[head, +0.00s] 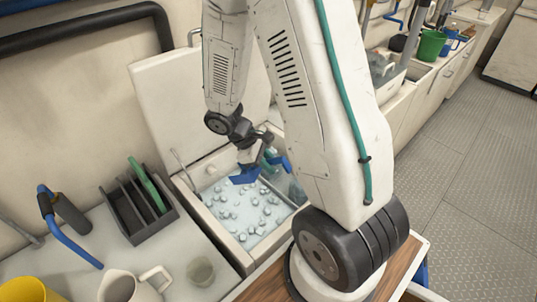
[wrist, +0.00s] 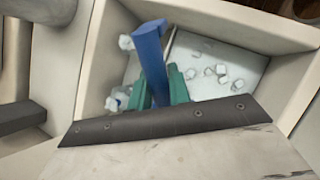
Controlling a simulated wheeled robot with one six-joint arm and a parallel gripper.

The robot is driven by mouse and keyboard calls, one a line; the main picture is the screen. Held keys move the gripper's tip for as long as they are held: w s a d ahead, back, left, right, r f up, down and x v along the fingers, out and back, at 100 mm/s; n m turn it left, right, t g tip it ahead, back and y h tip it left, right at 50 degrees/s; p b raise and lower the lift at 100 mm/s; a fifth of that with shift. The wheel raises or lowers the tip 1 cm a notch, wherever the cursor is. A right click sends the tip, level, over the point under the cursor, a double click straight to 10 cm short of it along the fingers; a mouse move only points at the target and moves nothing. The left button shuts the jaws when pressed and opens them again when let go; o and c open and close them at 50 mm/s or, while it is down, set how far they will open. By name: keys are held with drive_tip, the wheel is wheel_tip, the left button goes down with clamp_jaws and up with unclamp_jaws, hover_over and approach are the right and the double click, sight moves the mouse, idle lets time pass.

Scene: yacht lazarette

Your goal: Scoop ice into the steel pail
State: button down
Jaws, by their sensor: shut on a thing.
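The open ice bin (head: 232,240) holds a layer of loose ice cubes (head: 243,212); its inside also shows in the wrist view (wrist: 225,35). My gripper (wrist: 158,88), with teal fingers, is shut on the blue scoop (wrist: 150,58). In the head view the scoop (head: 244,176) is over the back part of the bin, close to the ice. I cannot tell whether it touches the ice or carries any. My arm partly covers the bin's right side. I cannot make out the steel pail for certain in either view.
The bin's raised lid (head: 165,105) stands behind it. To the left are a dark rack (head: 135,210) with a green board, a blue-handled tool (head: 72,243), a white jug (head: 130,287), a clear cup (head: 201,271) and a yellow container (head: 25,290). A green bucket (head: 431,46) stands far right.

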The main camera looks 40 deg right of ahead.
wheel_tip(320, 180, down, 14)
wheel_tip(320, 180, up, 26)
idle(2.0)
drive_tip(key=shift+f, duration=0.15)
